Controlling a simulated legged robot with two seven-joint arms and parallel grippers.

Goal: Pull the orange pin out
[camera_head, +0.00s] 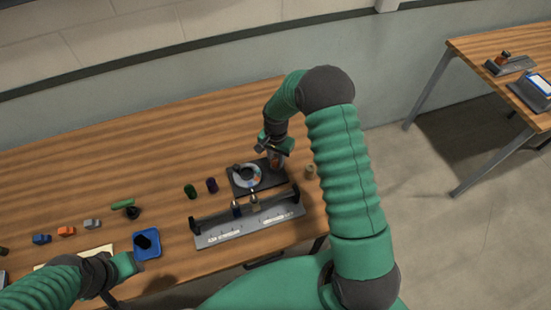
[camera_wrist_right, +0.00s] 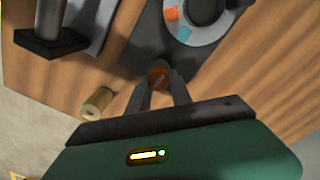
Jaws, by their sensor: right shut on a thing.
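The orange pin (camera_wrist_right: 158,76) is between the fingertips of my right gripper (camera_wrist_right: 160,86) in the right wrist view, with its round top showing. My right gripper is shut on it at the edge of the dark plate (camera_wrist_right: 165,42). In the head view, the pin (camera_head: 277,161) shows partly below the right gripper (camera_head: 275,154), at the right back of the plate (camera_head: 268,179). I cannot tell whether its lower end is still in the plate. My left gripper (camera_head: 126,267) is low at the left; its fingers are not clear.
A white dial with coloured segments (camera_head: 246,175) lies on the plate. A tan roller (camera_head: 310,172) is to the right. Dark rollers, a blue tray (camera_head: 148,254) and small blocks lie left. The back of the table is clear.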

